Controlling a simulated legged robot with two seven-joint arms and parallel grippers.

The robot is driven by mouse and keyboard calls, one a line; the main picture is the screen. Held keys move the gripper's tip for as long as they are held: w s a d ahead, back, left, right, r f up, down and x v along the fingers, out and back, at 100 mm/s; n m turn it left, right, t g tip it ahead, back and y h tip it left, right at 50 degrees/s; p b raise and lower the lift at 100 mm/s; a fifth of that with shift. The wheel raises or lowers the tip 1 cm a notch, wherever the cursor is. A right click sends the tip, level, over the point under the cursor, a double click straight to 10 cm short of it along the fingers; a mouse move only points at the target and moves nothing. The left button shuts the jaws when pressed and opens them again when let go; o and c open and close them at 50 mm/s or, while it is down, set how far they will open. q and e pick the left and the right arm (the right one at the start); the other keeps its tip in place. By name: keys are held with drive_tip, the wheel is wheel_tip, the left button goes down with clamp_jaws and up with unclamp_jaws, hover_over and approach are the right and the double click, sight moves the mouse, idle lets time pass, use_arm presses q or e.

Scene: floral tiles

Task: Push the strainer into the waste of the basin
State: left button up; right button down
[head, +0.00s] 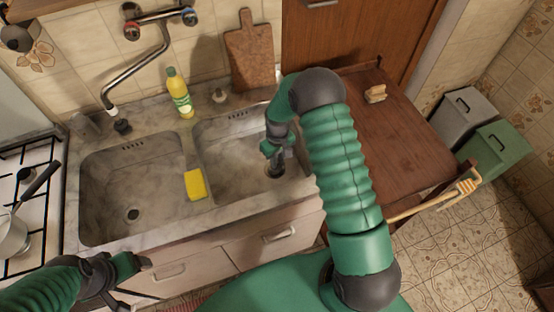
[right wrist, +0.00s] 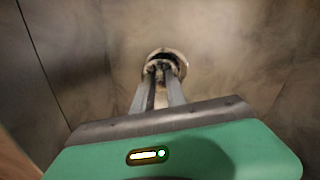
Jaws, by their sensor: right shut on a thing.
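The sink has two basins, and my right gripper (head: 276,166) reaches down into the right basin (head: 225,150). In the right wrist view its two fingers (right wrist: 160,72) are shut on the strainer (right wrist: 158,66), a small metal piece mostly hidden between the fingertips. The strainer is at the round waste (right wrist: 168,58), which shows as a pale ring with a dark opening. I cannot tell how deep the strainer sits in it. My left gripper (head: 135,275) is low at the left, in front of the cabinet; its jaw opening is unclear.
A yellow sponge (head: 195,184) lies on the divider between the basins. The left basin (head: 110,190) is empty. A yellow bottle (head: 179,93), a small stopper (head: 219,95) and a cutting board (head: 250,55) stand behind. The tap (head: 140,67) is at the back left, the stove (head: 30,200) far left.

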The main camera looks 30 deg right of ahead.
drive_tip(key=shift+a+r, duration=0.1)
drive_tip(key=shift+a, duration=0.2)
use_arm(q)
drive_tip(key=shift+r, duration=0.1)
use_arm(e)
drive_tip(key=shift+d, duration=0.1)
use_arm(q)
drive_tip(key=shift+a, duration=0.25)
drive_tip(key=shift+r, duration=0.1)
use_arm(e)
drive_tip(key=shift+a, duration=0.4)
drive_tip(key=shift+d, duration=0.1)
use_arm(q)
drive_tip(key=shift+f+b, duration=0.55)
drive_tip(key=shift+f, duration=0.2)
use_arm(e)
drive_tip(key=shift+f, duration=1.2)
use_arm(q)
drive_tip(key=shift+p+v, duration=0.8)
use_arm(e)
drive_tip(key=shift+r, duration=1)
